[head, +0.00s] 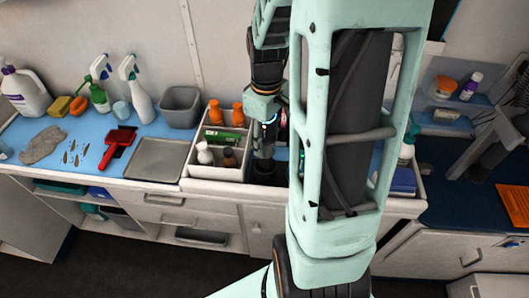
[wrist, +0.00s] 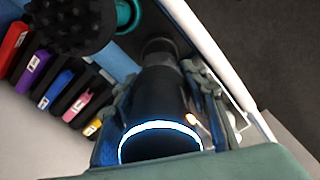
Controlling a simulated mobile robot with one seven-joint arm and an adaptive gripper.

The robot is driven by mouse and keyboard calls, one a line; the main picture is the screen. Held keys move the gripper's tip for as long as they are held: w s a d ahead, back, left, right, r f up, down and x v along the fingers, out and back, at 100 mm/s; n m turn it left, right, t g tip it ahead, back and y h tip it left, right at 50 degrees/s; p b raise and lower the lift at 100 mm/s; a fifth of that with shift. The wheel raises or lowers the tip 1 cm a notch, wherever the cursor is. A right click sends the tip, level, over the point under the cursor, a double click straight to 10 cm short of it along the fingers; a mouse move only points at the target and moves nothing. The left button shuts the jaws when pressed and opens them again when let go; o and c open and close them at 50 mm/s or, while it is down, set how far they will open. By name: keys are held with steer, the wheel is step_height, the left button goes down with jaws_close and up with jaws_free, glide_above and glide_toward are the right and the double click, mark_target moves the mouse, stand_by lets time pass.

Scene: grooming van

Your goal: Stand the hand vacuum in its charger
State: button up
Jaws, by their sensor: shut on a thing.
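The hand vacuum (wrist: 158,100) is a dark, rounded body with a glowing blue-white ring and a small orange light. My gripper (wrist: 163,85) is shut on it, one finger on each side.
A white divided caddy (head: 217,172) with bottles stands close on the left. A grey tray (head: 158,158) and a red brush (head: 118,140) lie further left. In the wrist view, a black bristled brush (wrist: 75,22) and several coloured items (wrist: 58,90) are close by. My arm hides the right part of the counter.

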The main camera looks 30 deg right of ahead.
mark_target(266, 149)
steer(key=shift+f, duration=2.35)
steer(key=shift+f, duration=0.1)
steer(key=o, duration=1.2)
steer(key=shift+o, duration=0.2)
steer(key=shift+w+r, duration=0.1)
steer(key=shift+r, duration=0.45)
step_height(266, 149, up, 11)
steer(key=shift+r, duration=0.1)
